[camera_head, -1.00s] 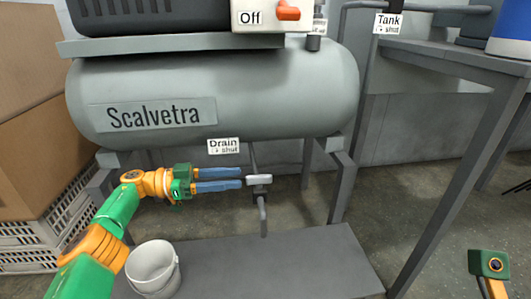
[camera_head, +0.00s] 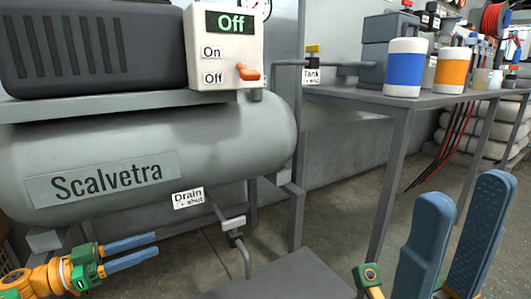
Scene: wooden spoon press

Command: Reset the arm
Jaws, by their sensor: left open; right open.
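My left gripper (camera_head: 157,245) is at the lower left, with its two blue fingers parallel, a gap between them and nothing in it. It points right, below the grey Scalvetra tank (camera_head: 235,140) and apart from the drain valve's light handle (camera_head: 233,223). The drain label (camera_head: 188,198) reads "Drain" and "shut". My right gripper (camera_head: 463,190) is large in the lower right, its two blue fingers pointing up, spread apart and empty.
A control box (camera_head: 225,20) with an orange lever (camera_head: 249,73) shows "Off". A grey workbench (camera_head: 340,97) with blue (camera_head: 405,68) and orange (camera_head: 452,72) containers stands at right. A yellow-handled tank valve (camera_head: 312,49) is behind. Open floor lies under the bench.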

